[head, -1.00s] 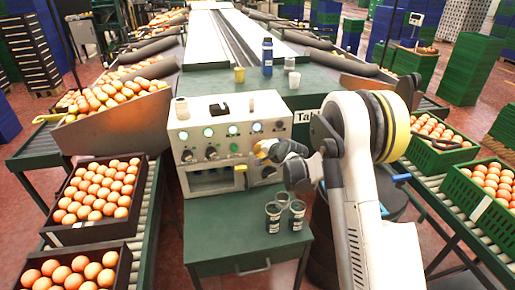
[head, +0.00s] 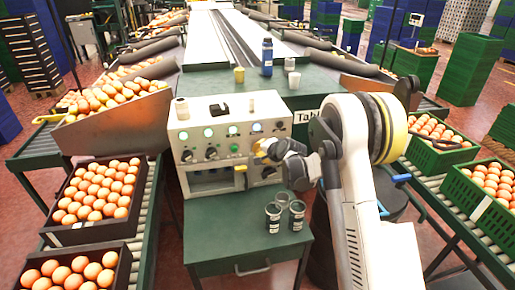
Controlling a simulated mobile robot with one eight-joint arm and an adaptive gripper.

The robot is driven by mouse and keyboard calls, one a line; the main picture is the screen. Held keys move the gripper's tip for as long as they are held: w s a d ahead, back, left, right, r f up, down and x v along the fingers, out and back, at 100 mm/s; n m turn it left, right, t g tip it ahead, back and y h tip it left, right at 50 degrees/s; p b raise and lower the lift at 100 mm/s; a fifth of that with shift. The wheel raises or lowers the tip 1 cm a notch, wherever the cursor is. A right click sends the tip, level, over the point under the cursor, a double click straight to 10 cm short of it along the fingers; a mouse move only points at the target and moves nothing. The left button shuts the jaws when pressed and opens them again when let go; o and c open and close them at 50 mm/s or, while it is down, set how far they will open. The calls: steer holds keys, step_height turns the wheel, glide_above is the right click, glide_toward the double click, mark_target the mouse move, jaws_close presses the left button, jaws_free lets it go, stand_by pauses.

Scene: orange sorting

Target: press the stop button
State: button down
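The grey control box (head: 183,158) stands on the green bench in the middle of the head view. Its front carries a row of lit green and white buttons (head: 208,133), with dark knobs (head: 186,155) below. A small yellow part (head: 240,170) sits low on the front. I cannot tell which control is the stop button; no red button shows clearly. My gripper (head: 264,150) is at the right part of the box front, close to the panel. A yellowish patch shows at its tip. I cannot tell whether it touches the panel or whether its fingers are open.
Several dark cups (head: 273,217) stand on the lower green table (head: 220,235) in front of the box. A blue bottle (head: 267,57) and a yellow cup (head: 239,75) stand behind it. Crates of oranges (head: 75,230) lie left, green crates (head: 470,200) right.

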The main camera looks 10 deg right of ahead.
steer(key=shift+w, duration=0.15)
stand_by(0.4)
steer(key=shift+s, duration=1)
steer(key=s+b, duration=0.1)
steer(key=s, duration=0.4)
stand_by(0.4)
